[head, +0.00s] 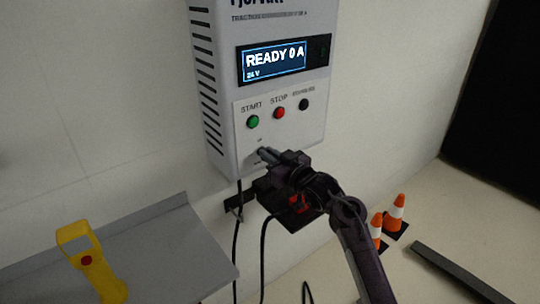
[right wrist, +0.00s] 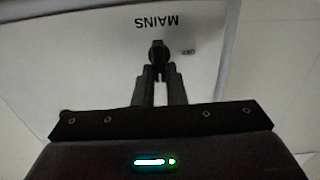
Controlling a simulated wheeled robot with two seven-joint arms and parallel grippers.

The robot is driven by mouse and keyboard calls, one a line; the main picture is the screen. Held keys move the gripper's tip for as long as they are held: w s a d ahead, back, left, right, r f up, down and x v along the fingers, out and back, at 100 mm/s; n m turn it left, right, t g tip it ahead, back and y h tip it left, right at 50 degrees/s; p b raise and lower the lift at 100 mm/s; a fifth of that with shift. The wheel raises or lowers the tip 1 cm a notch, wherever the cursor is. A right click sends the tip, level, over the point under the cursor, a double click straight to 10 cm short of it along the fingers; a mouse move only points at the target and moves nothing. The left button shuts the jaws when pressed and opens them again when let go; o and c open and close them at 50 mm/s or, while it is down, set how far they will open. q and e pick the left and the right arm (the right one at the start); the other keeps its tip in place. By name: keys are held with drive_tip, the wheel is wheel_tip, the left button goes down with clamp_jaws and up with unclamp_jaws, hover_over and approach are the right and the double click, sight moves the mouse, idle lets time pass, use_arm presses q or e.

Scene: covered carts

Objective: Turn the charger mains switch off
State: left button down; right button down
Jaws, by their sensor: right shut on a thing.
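The charger (head: 216,80) is a white box on the wall with a lit display (head: 275,61) reading "READY 0 A" and "24 V". Its mains switch (right wrist: 159,50) is a dark knob under the "MAINS" label, which appears upside down in the right wrist view. An "OFF" mark shows beside the knob. My right gripper (head: 268,155) is at the lower front of the charger; in the right wrist view its fingers (right wrist: 159,80) are shut on the knob. The fingers and arm partly hide the switch in the head view. My left gripper is not in view.
A green START button (head: 252,121), a red STOP button (head: 278,113) and a black button (head: 303,104) sit above the switch. A grey shelf (head: 165,255) with a yellow handheld device (head: 91,262) is at left. Cables hang below; orange cones (head: 395,212) stand at right.

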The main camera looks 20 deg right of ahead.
drive_tip(key=n+b, duration=0.2)
drive_tip(key=n, duration=0.1)
drive_tip(key=n+b, duration=0.2)
drive_tip(key=n, duration=0.1)
drive_tip(key=n+b, duration=0.1)
drive_tip(key=n, duration=0.2)
drive_tip(key=shift+s+a+f+b, duration=0.15)
drive_tip(key=shift+a+f+b, duration=0.2)
drive_tip(key=shift+a+b, duration=0.05)
drive_tip(key=n+b, duration=0.1)
drive_tip(key=n, duration=0.1)
drive_tip(key=n+b, duration=0.2)
drive_tip(key=shift+a+f+n, duration=0.1)
drive_tip(key=shift+f+n, duration=0.1)
drive_tip(key=shift+n, duration=0.1)
drive_tip(key=shift+f+n+b, duration=0.1)
drive_tip(key=shift+n+b, duration=1.65)
drive_tip(key=shift+n, duration=0.35)
drive_tip(key=c, duration=1.5)
unclamp_jaws()
drive_tip(key=shift+s, duration=0.1)
